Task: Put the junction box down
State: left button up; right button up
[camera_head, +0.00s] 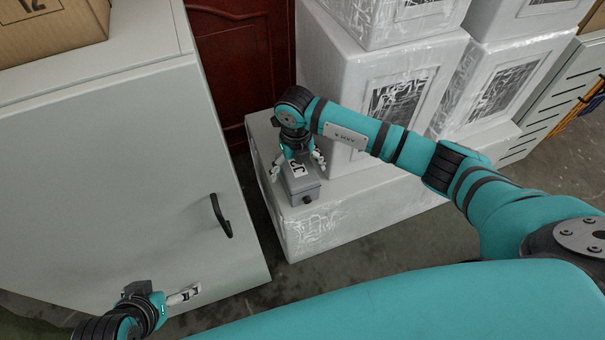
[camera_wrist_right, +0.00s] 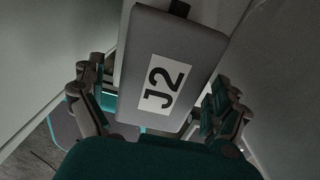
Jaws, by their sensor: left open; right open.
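The junction box (camera_head: 301,188) is a small grey box with a white label. In the head view it sits on top of a low white wrapped box (camera_head: 336,225), near its left end. My right gripper (camera_head: 297,168) is over it, fingers open on either side. In the right wrist view the junction box (camera_wrist_right: 172,62) shows its "J2" label between the spread fingers of my right gripper (camera_wrist_right: 160,112). Whether a finger touches it I cannot tell. My left gripper (camera_head: 183,296) is at the lower left in front of the grey cabinet, open, with no object seen in it.
A grey cabinet (camera_head: 110,180) with a black handle (camera_head: 221,215) stands at the left, with a cardboard box (camera_head: 50,28) on top. Tall white wrapped boxes (camera_head: 385,85) stand behind the junction box. A dark red door (camera_head: 243,60) is at the back.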

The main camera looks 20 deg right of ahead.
jog(key=shift+d+f, duration=0.1)
jog(key=shift+f, duration=0.1)
jog(key=c, duration=1.6)
